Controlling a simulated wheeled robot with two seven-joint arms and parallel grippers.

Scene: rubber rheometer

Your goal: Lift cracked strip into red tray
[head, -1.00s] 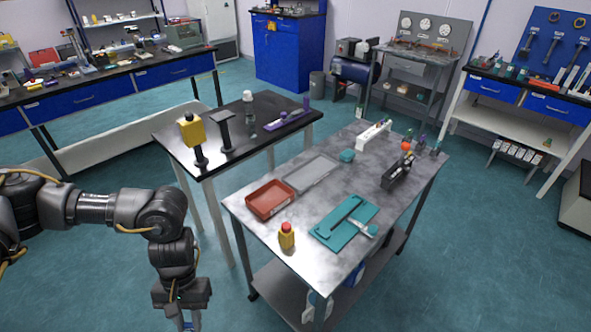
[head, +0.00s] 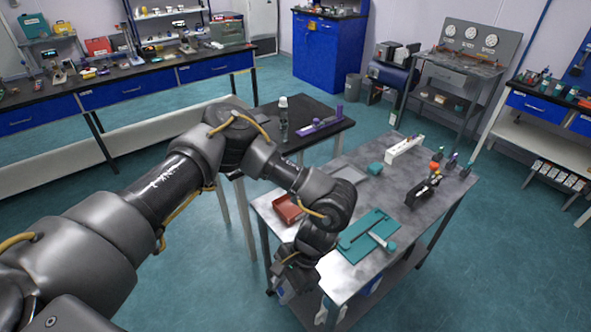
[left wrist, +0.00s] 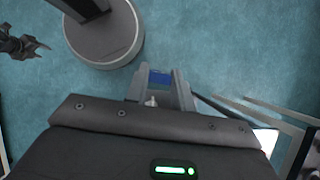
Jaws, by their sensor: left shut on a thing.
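The red tray (head: 287,209) sits on the near left part of the metal table, partly hidden by my left arm. My left gripper (head: 284,291) points down beside the table's near left edge, below the tray in the picture. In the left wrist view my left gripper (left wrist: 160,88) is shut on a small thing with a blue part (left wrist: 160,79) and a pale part. I cannot tell whether this is the cracked strip. A dark gripper, my right one (left wrist: 22,45), shows small at the upper left of that view; its jaw state is unclear.
A teal board (head: 366,236) with a dark slot and a pale tool lies right of my left arm. A black holder (head: 422,190), a white rack (head: 404,148) and a teal block (head: 375,168) stand farther back. A black table (head: 325,120) adjoins behind.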

